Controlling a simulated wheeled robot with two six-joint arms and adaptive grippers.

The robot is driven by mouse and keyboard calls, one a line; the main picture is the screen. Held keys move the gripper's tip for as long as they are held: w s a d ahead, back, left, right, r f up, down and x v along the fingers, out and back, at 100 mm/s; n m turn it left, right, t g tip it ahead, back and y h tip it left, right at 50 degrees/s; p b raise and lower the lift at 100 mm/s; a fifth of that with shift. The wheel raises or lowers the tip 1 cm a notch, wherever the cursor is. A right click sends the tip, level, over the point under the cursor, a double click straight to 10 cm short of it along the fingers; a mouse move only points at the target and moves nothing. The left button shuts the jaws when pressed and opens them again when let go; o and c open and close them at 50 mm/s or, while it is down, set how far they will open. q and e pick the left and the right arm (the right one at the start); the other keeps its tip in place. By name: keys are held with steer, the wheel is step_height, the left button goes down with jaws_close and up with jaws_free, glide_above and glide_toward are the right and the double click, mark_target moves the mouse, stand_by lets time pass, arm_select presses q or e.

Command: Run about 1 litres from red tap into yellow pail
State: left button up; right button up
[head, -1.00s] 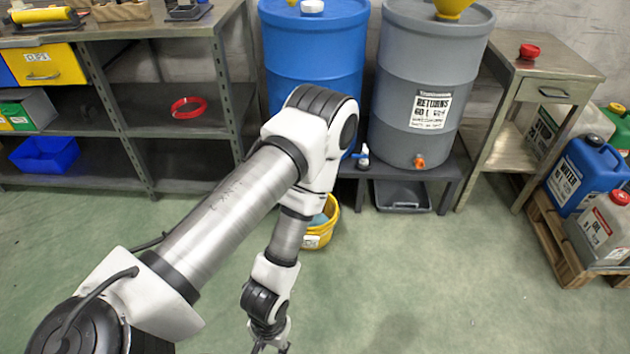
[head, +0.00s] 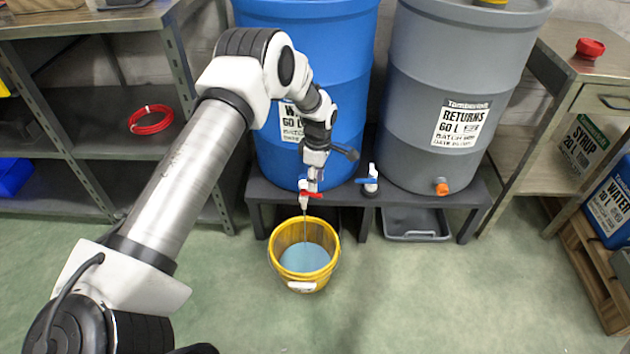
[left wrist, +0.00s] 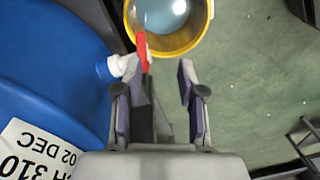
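The red tap (head: 312,194), white with a red lever, sits low on the front of the blue drum (head: 262,95). A thin stream runs from its spout into the yellow pail (head: 274,262). The pail stands upright on the floor below the tap and holds pale blue liquid (head: 304,257). My left gripper (head: 314,172) is just above the tap, pointing down. In the left wrist view its fingers (left wrist: 158,80) are apart and empty, with the red lever (left wrist: 142,52) just beyond the left finger; contact is unclear. My right gripper is out of view.
The grey returns drum (head: 420,80) has an orange outlet (head: 441,187) above a grey tray (head: 413,223). The drums stand on a low dark stand (head: 400,201). The floor in front is clear.

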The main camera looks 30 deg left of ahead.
mark_target(311, 194)
arm_select(q)
steer(key=shift+w+a+f+t+b, duration=0.15)
steer(key=shift+w+a+b, duration=0.15)
steer(key=shift+w+a, duration=0.2)
steer(key=shift+w+a+f+t+b, duration=0.15)
steer(key=shift+w+a+b, duration=0.1)
steer(key=shift+w+a, duration=0.25)
steer(key=shift+d+r, duration=0.1)
steer(key=shift+r, duration=0.15)
steer(key=shift+s+d, duration=0.1)
steer(key=shift+d, duration=0.05)
step_height(311, 194, down, 7)
steer(key=b, duration=0.3)
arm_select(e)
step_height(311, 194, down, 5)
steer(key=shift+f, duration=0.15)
arm_select(q)
jaws_close()
